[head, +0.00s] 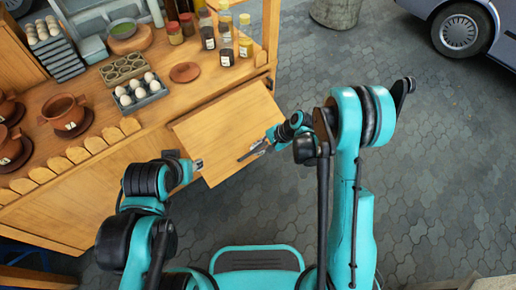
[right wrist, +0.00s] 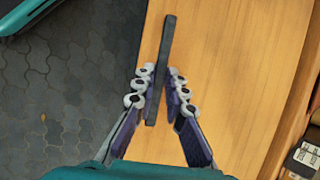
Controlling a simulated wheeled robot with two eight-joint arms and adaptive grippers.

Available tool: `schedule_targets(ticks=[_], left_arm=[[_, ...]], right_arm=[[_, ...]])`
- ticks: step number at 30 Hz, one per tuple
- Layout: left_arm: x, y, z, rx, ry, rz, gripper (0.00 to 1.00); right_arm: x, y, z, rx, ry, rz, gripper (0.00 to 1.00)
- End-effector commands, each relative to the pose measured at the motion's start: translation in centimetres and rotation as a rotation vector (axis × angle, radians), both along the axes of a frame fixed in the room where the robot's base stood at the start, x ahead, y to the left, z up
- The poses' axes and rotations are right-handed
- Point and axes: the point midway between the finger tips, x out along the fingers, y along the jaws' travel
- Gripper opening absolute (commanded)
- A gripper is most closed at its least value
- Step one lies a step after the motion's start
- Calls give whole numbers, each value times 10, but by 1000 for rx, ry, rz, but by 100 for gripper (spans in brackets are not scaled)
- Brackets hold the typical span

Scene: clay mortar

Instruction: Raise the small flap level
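The small flap (head: 226,127) is a plain light wooden board that juts out from the counter's side, seemingly sloping down; its exact angle is hard to judge. It fills much of the right wrist view (right wrist: 235,70). A dark bar handle (right wrist: 166,45) is on it near its outer edge. My right gripper (head: 263,147) is at this handle. In the right wrist view its fingertips (right wrist: 162,74) lie on either side of the bar, very close to it; firm contact cannot be made out. My left gripper (head: 198,164) is beside the flap's left edge, apart from the handle; its fingers are unclear.
The wooden counter (head: 215,88) holds an egg carton (head: 139,93), clay pots (head: 66,114), jars and bottles. Scalloped wooden pieces (head: 77,154) line its near edge. Grey paving (head: 440,170) lies open to the right. A car (head: 465,30) stands at the top right.

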Motion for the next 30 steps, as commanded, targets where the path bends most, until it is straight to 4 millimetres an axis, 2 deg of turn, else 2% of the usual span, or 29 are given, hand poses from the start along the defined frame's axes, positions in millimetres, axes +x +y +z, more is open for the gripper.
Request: schedule_targets(ticks=[5, 12, 18, 22, 30], left_arm=[[0, 0, 9, 0, 0, 0, 40], [0, 0, 53, 0, 0, 0, 40], [0, 0, 73, 0, 0, 0, 40], [0, 0, 77, 0, 0, 0, 40], [0, 0, 76, 0, 0, 0, 40]], right_arm=[[-1, 0, 11, -17, 26, 1, 0], [-1, -1, 71, -132, 183, 2, 0], [5, 3, 116, -144, 199, -1, 0], [9, 6, 128, -142, 197, -1, 0], [10, 7, 128, -140, 196, 0, 0]])
